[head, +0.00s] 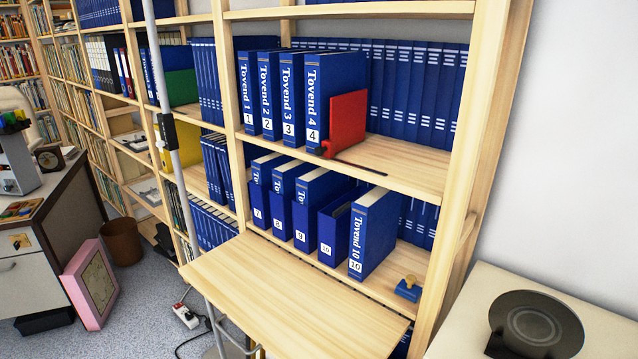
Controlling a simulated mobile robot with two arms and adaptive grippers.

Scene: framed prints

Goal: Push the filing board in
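The filing board (295,295) is a flat, light wooden panel. It sticks out from the bookshelf (473,150) toward me, just below the shelf of numbered blue binders. Its top is bare, and its back edge meets the shelf front. Neither of my grippers shows in the head view.
Blue binders (371,235) stand on the shelf above the board, beside a small stamp (409,288). A red bookend (347,118) stands higher up. A white cabinet with a dark round device (535,325) is at right. A metal pole (165,90), power strip (186,315) and pink frame (90,283) are left.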

